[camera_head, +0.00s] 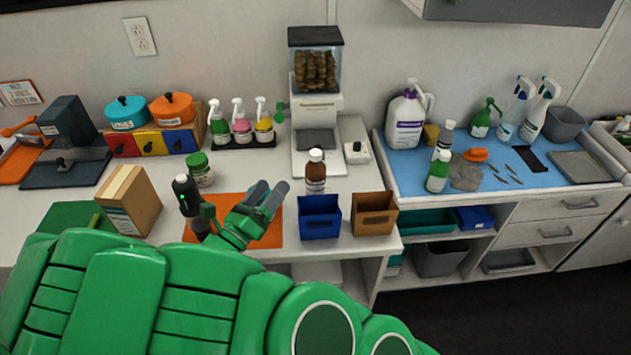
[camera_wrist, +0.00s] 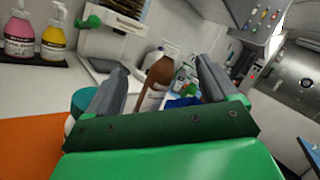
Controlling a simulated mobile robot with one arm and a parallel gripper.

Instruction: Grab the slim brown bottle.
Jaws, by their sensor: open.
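The slim brown bottle (camera_head: 316,172) has a white cap and a pale label. It stands upright on the white counter, behind the blue bin and in front of the white dispenser. In the wrist view the brown bottle (camera_wrist: 158,76) shows between my two fingers, beyond their tips. My gripper (camera_head: 264,195) is open and empty above the orange mat, to the left of the bottle and apart from it. Its two grey fingers (camera_wrist: 162,76) are spread in the wrist view. The lower part of the bottle is partly hidden by the blue bin in the head view.
A blue bin (camera_head: 320,218) and a brown bin (camera_head: 374,214) stand at the counter's front edge. A green-lidded jar (camera_head: 200,170), a cardboard box (camera_head: 128,200) and pump bottles (camera_head: 241,124) are left. A white dispenser (camera_head: 316,120) stands behind. The orange mat (camera_head: 268,232) is mostly clear.

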